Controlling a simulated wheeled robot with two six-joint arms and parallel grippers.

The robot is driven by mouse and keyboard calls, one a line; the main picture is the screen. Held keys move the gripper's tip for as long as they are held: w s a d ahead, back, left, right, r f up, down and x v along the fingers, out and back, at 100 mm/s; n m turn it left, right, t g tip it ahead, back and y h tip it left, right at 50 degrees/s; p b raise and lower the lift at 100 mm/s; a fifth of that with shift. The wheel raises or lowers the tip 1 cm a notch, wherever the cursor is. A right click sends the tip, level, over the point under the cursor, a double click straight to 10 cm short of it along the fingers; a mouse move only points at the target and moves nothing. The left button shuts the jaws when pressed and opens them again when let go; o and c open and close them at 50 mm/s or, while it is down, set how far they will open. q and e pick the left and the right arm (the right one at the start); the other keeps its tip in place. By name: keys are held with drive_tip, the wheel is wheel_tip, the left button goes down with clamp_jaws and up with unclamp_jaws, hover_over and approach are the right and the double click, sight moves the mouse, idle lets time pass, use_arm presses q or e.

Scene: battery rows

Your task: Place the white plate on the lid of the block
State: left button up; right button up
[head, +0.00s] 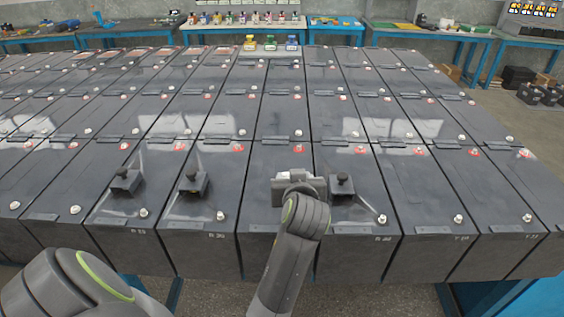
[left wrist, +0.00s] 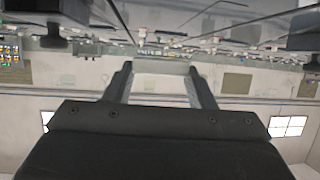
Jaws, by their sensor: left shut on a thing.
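My left gripper (head: 298,182) is low over the front row of dark grey blocks, between black knobs. In the left wrist view its two fingers (left wrist: 161,78) are shut on a pale, flat thing, the white plate (left wrist: 161,67), seen nearly edge-on between the fingertips. In the head view the gripper mostly hides the plate. The block lid (head: 276,152) just behind the gripper is flat and dark, with a red mark. I cannot tell whether the plate touches a lid. My right gripper is not in view.
Black knobbed pieces stand on the front lids, two to the left (head: 125,183) (head: 194,183) and one close right of the gripper (head: 343,188). Small bottles (head: 270,43) stand at the far edge. Blue-legged benches (head: 440,33) line the back.

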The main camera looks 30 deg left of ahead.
use_arm(q)
drive_tip(key=a+r+n+g+y+p, duration=0.1)
drive_tip(key=r, duration=0.1)
drive_tip(key=a+r+n+g+y+p, duration=0.1)
drive_tip(key=r+n, duration=0.1)
drive_tip(key=shift+a+y, duration=0.4)
drive_tip(key=shift+a+g+p, duration=0.2)
drive_tip(key=shift+g+p, duration=0.2)
wheel_tip(320, 180, down, 6)
drive_tip(key=shift+a+r+p, duration=0.15)
drive_tip(key=shift+r+p, duration=0.05)
drive_tip(key=shift+p, duration=0.2)
drive_tip(key=shift+f+p, duration=0.35)
drive_tip(key=shift+f, duration=1.95)
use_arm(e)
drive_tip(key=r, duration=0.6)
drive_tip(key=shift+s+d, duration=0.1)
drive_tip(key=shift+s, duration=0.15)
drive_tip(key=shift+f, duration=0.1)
use_arm(q)
drive_tip(key=shift+f, duration=0.15)
drive_tip(key=o, duration=1)
drive_tip(key=shift+c, duration=0.2)
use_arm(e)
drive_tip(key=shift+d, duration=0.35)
